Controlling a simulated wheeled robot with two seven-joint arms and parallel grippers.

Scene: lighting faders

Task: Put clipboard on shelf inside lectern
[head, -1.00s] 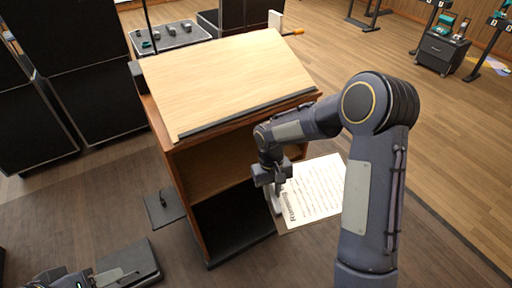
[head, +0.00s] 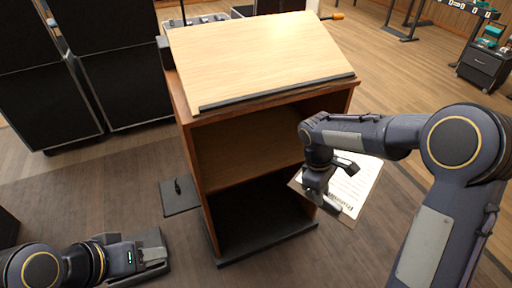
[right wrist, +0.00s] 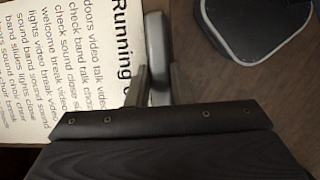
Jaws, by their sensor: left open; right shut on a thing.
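The lectern (head: 190,130) has a slanted light-wood top and an open front facing me. Inside, a brown wooden shelf (head: 245,155) sits above a dark lower compartment. The clipboard (head: 362,188) with a printed white sheet is right of the lectern's front edge, partly hidden by my right gripper (head: 325,192). In the right wrist view its sheet (right wrist: 60,70) fills the left side, and the right fingers (right wrist: 152,88) are shut on its grey clip end. My left gripper (head: 158,258) is open and empty at lower left, well away from the lectern.
A dark floor plate (head: 180,196) lies left of the lectern. Black cabinets (head: 130,70) stand behind at left. A grey drawer unit (head: 482,66) is at far right. The floor between my left gripper and the lectern is mostly clear.

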